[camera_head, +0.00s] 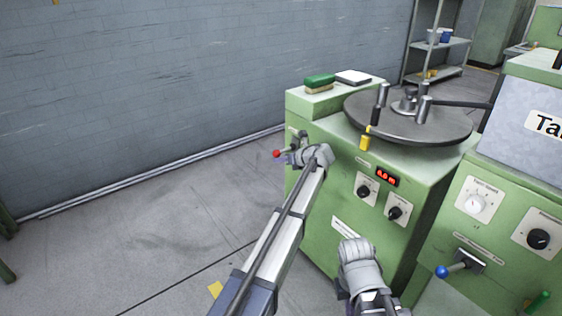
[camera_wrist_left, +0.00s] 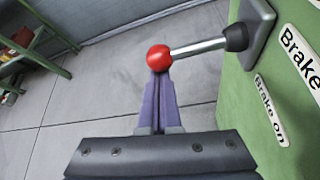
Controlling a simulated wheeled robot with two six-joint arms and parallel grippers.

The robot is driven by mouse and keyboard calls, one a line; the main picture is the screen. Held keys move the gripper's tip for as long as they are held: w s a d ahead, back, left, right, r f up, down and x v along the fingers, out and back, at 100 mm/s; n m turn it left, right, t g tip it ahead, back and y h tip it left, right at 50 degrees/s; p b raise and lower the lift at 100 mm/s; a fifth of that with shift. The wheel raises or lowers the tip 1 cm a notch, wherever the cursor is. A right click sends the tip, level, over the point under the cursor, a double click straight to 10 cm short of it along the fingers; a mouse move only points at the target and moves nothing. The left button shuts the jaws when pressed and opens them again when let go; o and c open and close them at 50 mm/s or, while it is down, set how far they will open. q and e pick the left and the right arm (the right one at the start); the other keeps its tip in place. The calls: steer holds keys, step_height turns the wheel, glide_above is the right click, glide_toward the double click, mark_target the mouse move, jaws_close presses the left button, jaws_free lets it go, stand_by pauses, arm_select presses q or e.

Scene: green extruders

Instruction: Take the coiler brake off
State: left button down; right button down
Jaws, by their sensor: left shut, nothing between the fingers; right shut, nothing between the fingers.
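The brake lever has a red ball knob (camera_wrist_left: 159,58) on a metal rod and a grey pivot mount on the side of the green coiler (camera_wrist_left: 268,110). In the left wrist view a "Brake on" label is beside the lever, and another label reading "Brake" is partly cut off. My left gripper (camera_wrist_left: 158,90) is shut and empty, with its fingertips at the red knob; whether they touch it I cannot tell. In the head view the red knob (camera_head: 277,154) shows at the coiler's left side, beside my left gripper (camera_head: 290,157). My right wrist is low in front of the coiler; its fingertips are hidden.
The coiler's round plate (camera_head: 420,127) with upright pegs is on top. A green and yellow sponge (camera_head: 319,82) lies at the back corner. Another green machine with a blue-knobbed lever (camera_head: 442,271) stands at right.

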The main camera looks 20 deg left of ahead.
arm_select(q)
step_height(320, 180, up, 3)
steer(key=shift+w+f+m+g+y+p, duration=0.1)
steer(key=shift+f+m+g+y+p, duration=0.1)
steer(key=shift+m+g+y+p, duration=0.55)
steer(key=shift+r, duration=0.3)
steer(key=shift+r+p, duration=0.1)
steer(key=shift+p, duration=0.2)
steer(key=shift+s+f+b, duration=0.3)
steer(key=shift+f+b, duration=0.2)
steer(key=p, duration=0.2)
glide_toward(276, 153)
steer(key=s+f, duration=0.1)
steer(key=s+d+f, duration=0.1)
steer(key=s, duration=0.1)
steer(key=shift+d+f, duration=0.1)
steer(key=shift+d, duration=0.05)
